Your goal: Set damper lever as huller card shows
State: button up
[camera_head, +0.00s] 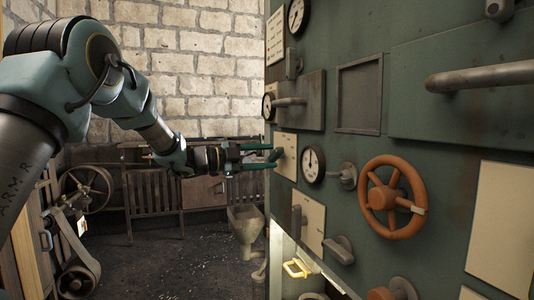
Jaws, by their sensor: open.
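My gripper (274,159) is open and empty, its fingers reaching right to the near face of a green machine panel (445,165). It overlaps a small cream card (288,144) in the picture; I cannot tell if it touches it. Other pale cards are at upper left (276,37), lower left (311,224) and right (505,230). I cannot read which card or lever is which.
An orange handwheel (365,196) and round gauges (313,164) stick out from the panel. A hopper-like stand (246,228), a wooden rail and a belt wheel (88,188) stand behind. The floor (165,262) between is clear.

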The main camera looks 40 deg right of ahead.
jog(key=shift+s+d, duration=0.15)
jog(key=shift+d, duration=0.1)
grip_shut()
dwell(0.3)
